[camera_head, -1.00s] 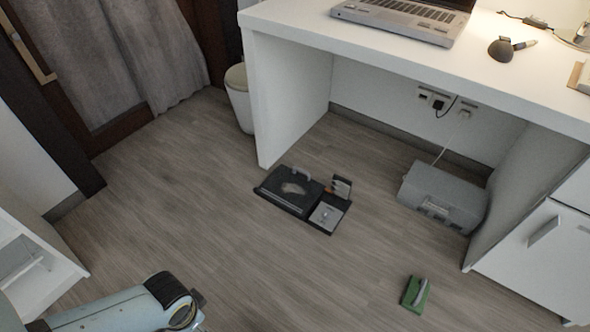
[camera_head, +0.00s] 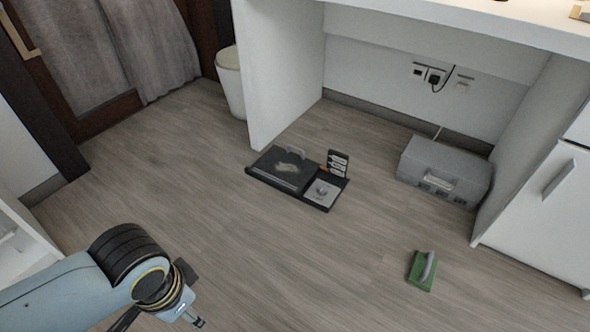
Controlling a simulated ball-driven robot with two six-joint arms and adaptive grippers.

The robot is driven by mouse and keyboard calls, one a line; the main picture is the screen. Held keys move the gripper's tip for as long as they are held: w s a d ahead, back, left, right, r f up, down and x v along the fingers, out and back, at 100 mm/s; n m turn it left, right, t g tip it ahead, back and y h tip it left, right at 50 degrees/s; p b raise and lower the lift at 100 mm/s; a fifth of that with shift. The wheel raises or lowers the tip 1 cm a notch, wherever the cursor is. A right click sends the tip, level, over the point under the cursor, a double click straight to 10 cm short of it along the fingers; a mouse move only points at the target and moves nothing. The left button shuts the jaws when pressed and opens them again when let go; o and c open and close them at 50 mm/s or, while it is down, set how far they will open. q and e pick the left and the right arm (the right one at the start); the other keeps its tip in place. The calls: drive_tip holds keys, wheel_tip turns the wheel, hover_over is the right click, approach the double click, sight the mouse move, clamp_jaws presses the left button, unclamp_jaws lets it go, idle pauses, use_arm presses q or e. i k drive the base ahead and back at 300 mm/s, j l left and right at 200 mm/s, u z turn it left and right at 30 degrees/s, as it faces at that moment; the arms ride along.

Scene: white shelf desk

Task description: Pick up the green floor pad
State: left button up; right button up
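The green floor pad (camera_head: 420,274) lies flat on the wood floor at the lower right of the head view, with a grey handle standing on top. It is apart from everything else. My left arm reaches in from the lower left. Only a small part of what may be its gripper shows near the bottom edge, well to the left of the pad, and I cannot tell its opening. My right gripper is not in view. Nothing is seen touching the pad.
A black tray (camera_head: 262,175) with a knob panel and small upright card sits on the floor mid-view. A grey case (camera_head: 446,172) stands under the white desk (camera_head: 280,70). A white bin (camera_head: 232,82) and white cabinet (camera_head: 540,215) flank it. Floor around the pad is clear.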

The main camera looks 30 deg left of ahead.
sight(422, 270)
drive_tip(key=i+l+z, duration=0.25)
drive_tip(key=i, duration=0.25)
drive_tip(key=i+z, duration=0.3)
drive_tip(key=i, duration=0.15)
